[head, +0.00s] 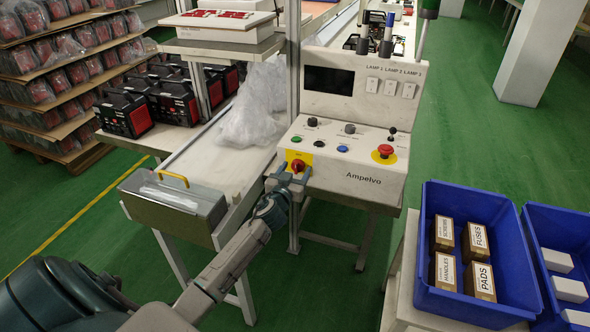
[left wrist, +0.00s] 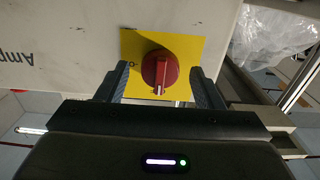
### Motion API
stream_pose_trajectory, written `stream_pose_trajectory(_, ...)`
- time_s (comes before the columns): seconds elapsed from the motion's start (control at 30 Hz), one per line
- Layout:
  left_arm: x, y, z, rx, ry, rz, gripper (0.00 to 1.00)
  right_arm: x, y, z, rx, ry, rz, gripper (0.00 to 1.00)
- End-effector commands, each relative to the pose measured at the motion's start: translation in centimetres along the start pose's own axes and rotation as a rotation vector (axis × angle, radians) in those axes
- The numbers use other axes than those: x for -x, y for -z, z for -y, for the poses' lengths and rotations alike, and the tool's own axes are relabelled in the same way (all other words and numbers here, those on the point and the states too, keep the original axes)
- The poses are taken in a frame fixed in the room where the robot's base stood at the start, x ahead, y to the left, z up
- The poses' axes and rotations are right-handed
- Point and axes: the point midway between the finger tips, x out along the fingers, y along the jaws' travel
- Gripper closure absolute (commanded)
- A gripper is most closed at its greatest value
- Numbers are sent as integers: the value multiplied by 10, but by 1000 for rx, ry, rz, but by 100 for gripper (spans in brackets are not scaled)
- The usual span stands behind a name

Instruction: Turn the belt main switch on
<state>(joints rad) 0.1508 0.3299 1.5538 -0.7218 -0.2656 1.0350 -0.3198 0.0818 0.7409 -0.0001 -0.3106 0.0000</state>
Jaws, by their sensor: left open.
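The belt main switch (head: 297,165) is a red rotary knob on a yellow plate at the left end of the white Ampelvo control panel (head: 364,160). In the left wrist view the red knob (left wrist: 159,72) sits in front of the yellow plate (left wrist: 188,48), with a pale mark on its handle pointing toward the gripper. My left gripper (head: 288,181) is in front of the switch. In the left wrist view its two dark fingers (left wrist: 160,84) stand open on either side of the knob, with gaps visible. My right gripper is not in view.
The panel also carries a red emergency button (head: 385,151) on yellow, small coloured buttons and three lamp switches (head: 390,87). A conveyor with a plastic bag (head: 252,105) lies to the left. A blue bin (head: 432,262) with small boxes stands at right.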

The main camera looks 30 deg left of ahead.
Motion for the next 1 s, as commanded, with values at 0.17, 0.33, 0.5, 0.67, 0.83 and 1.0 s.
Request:
stream_pose_trajectory(0.17,-2,0,0,0,0,0,39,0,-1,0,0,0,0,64)
stream_pose_trajectory(0.33,-2,0,0,0,0,1,49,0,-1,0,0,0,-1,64)
stream_pose_trajectory(0.5,-2,0,0,0,0,1,82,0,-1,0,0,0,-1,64)
stream_pose_trajectory(0.67,-2,0,0,-3,0,0,84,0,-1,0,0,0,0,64)
stream_pose_trajectory(0.83,-2,0,0,-35,0,0,84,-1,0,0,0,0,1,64)
stream_pose_trajectory(1.0,-2,-1,0,-117,0,0,84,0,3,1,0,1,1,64)
